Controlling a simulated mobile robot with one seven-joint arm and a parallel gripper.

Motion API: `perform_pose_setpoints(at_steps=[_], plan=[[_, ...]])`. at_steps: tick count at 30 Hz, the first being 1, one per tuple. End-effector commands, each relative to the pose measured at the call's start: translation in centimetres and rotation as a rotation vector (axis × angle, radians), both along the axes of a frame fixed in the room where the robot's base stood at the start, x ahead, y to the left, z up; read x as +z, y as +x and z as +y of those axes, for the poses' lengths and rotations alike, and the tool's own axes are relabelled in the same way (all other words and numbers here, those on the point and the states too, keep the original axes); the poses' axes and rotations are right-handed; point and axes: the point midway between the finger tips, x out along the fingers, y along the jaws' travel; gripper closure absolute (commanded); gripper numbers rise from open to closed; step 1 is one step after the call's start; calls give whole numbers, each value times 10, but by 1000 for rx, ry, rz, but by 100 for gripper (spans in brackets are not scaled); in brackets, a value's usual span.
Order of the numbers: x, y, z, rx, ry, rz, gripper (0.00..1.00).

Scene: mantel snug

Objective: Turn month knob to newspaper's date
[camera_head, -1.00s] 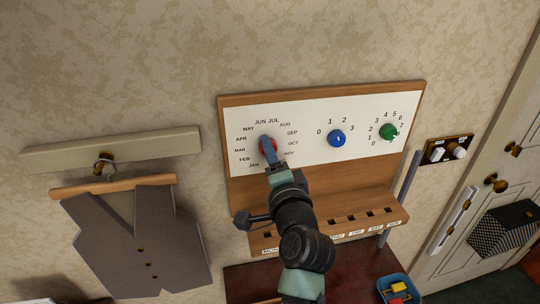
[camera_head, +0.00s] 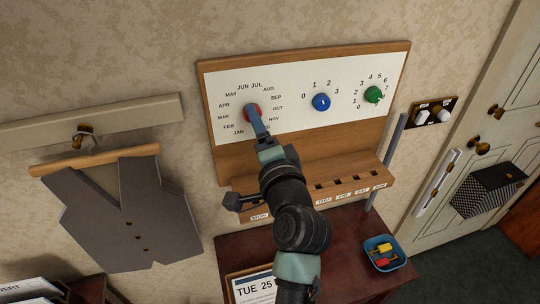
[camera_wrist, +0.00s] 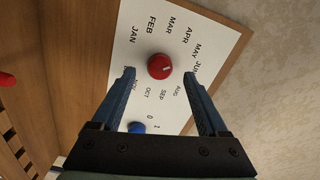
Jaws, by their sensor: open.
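The red month knob (camera_wrist: 160,66) sits on the white panel inside a ring of month names. Its small pale mark lies right of centre in the wrist view, on the JUN side. It shows partly in the head view (camera_head: 249,106), behind my finger. My gripper (camera_wrist: 158,71) is open, with one finger on each side of the knob; I cannot tell whether they touch it. A framed sheet (camera_head: 255,289) reading "TUE 25" lies on the dark table; its lower part is cut off, and I see no month or whether it is the newspaper.
A blue knob (camera_head: 321,102) and a green knob (camera_head: 373,94) sit right of the month ring. A slotted wooden ledge (camera_head: 372,178) juts out below. A blue tray (camera_head: 384,253) with small pieces stands on the table (camera_head: 345,243). A grey waistcoat (camera_head: 150,215) hangs left.

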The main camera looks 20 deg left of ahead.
Motion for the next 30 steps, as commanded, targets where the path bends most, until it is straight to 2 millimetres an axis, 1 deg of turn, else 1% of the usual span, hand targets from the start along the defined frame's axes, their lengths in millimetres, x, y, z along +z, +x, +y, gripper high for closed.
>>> perform_pose_setpoints(at_steps=[1, 3, 9, 12, 15, 20, 30], plan=[[-3, -9, -7, -2, -1, -1, 23], [-3, -21, -15, -2, -1, 0, 23], [-3, -53, -38, -3, 0, 0, 23], [-2, -66, -46, -2, 0, 0, 23], [-1, -74, -52, -2, 1, 1, 23], [0, -81, -55, 0, -1, 1, 23], [0, -81, -55, 0, 0, 0, 23]])
